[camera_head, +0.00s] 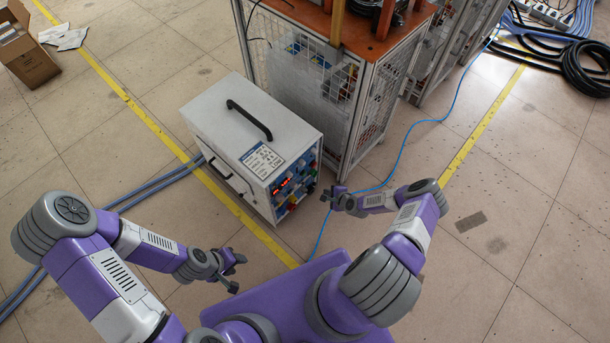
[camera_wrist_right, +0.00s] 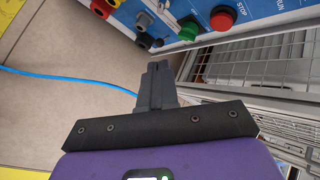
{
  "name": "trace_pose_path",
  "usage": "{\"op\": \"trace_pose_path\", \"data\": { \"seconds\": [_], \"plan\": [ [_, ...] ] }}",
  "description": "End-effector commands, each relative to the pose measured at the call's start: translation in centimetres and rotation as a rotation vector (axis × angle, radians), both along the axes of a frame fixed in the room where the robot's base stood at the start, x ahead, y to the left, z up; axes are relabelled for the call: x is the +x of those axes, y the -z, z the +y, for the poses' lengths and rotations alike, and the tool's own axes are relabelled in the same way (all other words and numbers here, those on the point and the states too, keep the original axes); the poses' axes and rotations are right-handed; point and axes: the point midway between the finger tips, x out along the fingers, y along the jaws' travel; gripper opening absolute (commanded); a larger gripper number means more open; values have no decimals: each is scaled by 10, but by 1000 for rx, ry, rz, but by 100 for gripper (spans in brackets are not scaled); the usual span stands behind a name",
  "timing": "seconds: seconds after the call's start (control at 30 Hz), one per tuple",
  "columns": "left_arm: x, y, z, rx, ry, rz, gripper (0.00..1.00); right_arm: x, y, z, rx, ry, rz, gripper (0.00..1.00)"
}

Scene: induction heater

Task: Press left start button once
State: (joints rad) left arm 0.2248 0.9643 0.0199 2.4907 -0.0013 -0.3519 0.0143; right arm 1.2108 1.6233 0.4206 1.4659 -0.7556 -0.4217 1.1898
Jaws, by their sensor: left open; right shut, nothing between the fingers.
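The induction heater (camera_head: 245,135) is a white box with a black handle, standing on the floor. Its front control panel (camera_head: 297,183) has a red lit display and several small knobs; single buttons are too small to tell there. In the right wrist view a green button (camera_wrist_right: 188,31) and a red button (camera_wrist_right: 222,18) sit on the blue panel, with STOP printed by the red one. My right gripper (camera_head: 330,193) is shut and empty in front of the panel; its fingertips (camera_wrist_right: 157,66) appear beside the green button, with a gap. My left gripper (camera_head: 238,271) is open and empty, low and left of the panel.
A wire-mesh caged frame (camera_head: 375,105) with an orange top stands close behind and right of the heater. A blue cable (camera_head: 408,140) runs along the floor. A cardboard box (camera_head: 27,55) lies far left. The floor at right is mostly clear.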

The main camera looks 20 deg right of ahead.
Motion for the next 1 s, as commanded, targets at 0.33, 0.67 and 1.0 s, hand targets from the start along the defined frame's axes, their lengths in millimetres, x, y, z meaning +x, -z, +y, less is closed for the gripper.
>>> {"op": "trace_pose_path", "data": {
  "seconds": [0.33,0.67,1.0],
  "plan": [
    [0,0,0,0,0,0,43,20,0,10,-1,-5,-1,0],
    [0,0,0,0,0,0,43,62,0,27,-1,-3,0,0],
    [0,0,0,0,0,0,43,81,0,34,0,-3,1,0]
  ]
}}
